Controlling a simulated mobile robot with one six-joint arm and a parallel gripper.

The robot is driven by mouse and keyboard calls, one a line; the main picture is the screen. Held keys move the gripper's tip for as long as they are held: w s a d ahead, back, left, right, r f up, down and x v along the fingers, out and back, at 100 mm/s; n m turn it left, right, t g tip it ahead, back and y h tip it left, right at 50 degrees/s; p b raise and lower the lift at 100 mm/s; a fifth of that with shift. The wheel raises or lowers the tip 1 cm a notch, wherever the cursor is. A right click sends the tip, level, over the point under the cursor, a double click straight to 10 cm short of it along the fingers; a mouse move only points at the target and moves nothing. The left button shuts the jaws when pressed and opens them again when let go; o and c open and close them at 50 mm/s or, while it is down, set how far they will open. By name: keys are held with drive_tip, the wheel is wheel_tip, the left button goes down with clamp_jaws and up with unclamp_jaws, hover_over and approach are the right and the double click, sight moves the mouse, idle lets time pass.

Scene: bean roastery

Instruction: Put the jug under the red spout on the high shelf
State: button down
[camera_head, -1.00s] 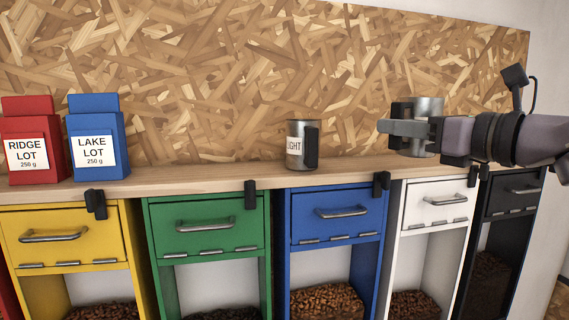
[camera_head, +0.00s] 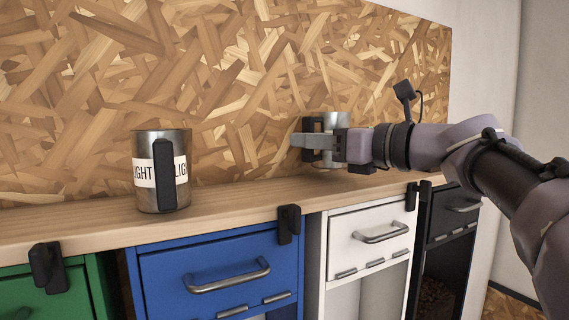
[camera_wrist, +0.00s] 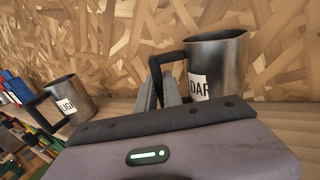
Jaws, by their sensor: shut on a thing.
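A steel jug with a white label reading "DAR" and a black handle is in my gripper; it shows in the head view (camera_head: 338,122) and the wrist view (camera_wrist: 222,66). My gripper (camera_head: 308,142) is shut on this jug, its fingers (camera_wrist: 166,88) at the handle. I cannot tell whether its base touches the shelf. A second steel jug (camera_head: 147,200), labelled "LIGHT", stands upright on the wooden shelf (camera_head: 225,203), left of my gripper; it also shows in the wrist view (camera_wrist: 64,97). No red spout is in view.
Below the shelf are green (camera_head: 75,303), blue (camera_head: 170,262), white (camera_head: 345,240) and black (camera_head: 440,218) units with drawers. Black clips (camera_head: 289,224) sit along the front edge. A chipboard wall (camera_head: 230,80) stands behind. The shelf between the two jugs is clear.

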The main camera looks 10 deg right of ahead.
drive_tip(key=shift+s+a+f+b, duration=0.15)
drive_tip(key=shift+s+f+b, duration=0.25)
drive_tip(key=shift+f+b, duration=0.15)
drive_tip(key=shift+s+a+f+b, duration=0.15)
drive_tip(key=shift+s+f+b, duration=0.25)
drive_tip(key=shift+f, duration=0.15)
drive_tip(key=s+a, duration=0.1)
drive_tip(key=s, duration=0.2)
drive_tip(key=shift+a+r, duration=0.2)
drive_tip(key=shift+a, duration=0.15)
drive_tip(key=shift+w+d+f, duration=0.15)
drive_tip(key=shift+w+d, duration=0.05)
drive_tip(key=shift+w, duration=0.3)
drive_tip(key=shift+w+d+f, duration=0.15)
drive_tip(key=shift+w+d, duration=0.05)
drive_tip(key=shift+w, duration=0.3)
drive_tip(key=c, duration=1.6)
unclamp_jaws()
drive_tip(key=shift+w+d, duration=0.15)
drive_tip(key=shift+w, duration=0.05)
drive_tip(key=shift+o, duration=0.5)
drive_tip(key=shift+s+a+r, duration=0.2)
drive_tip(key=shift+s+a, duration=0.1)
drive_tip(key=shift+s, duration=0.4)
drive_tip(key=shift+w+d, duration=0.2)
drive_tip(key=shift+w, duration=0.25)
drive_tip(key=b+v, duration=0.2)
drive_tip(key=v, duration=1)
drive_tip(key=shift+s+b, duration=0.15)
drive_tip(key=shift+b, duration=0.25)
